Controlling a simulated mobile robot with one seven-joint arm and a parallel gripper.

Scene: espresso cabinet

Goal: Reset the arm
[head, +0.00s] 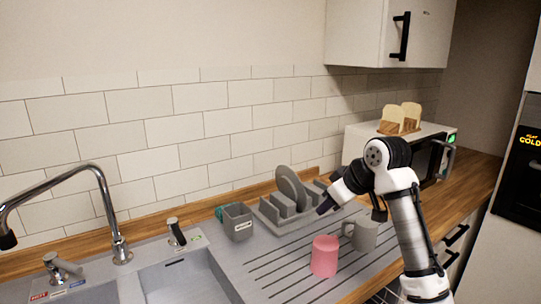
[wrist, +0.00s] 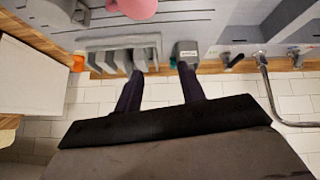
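My arm reaches over the counter from the right in the head view, bent at the elbow. My gripper (head: 325,207) points down and left, in front of the grey dish rack (head: 291,208). In the wrist view my gripper (wrist: 160,70) has its two dark fingers spread well apart, with nothing between them. The dish rack (wrist: 120,43) and a grey caddy (wrist: 187,50) show beyond the fingertips.
A pink mug (head: 325,256) and a grey mug (head: 361,234) stand on the ribbed drainboard below my arm. A microwave (head: 428,158) with a toast holder (head: 400,127) on top stands at right. The sink and faucet (head: 98,190) are at left; a wall cabinet (head: 370,30) hangs above.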

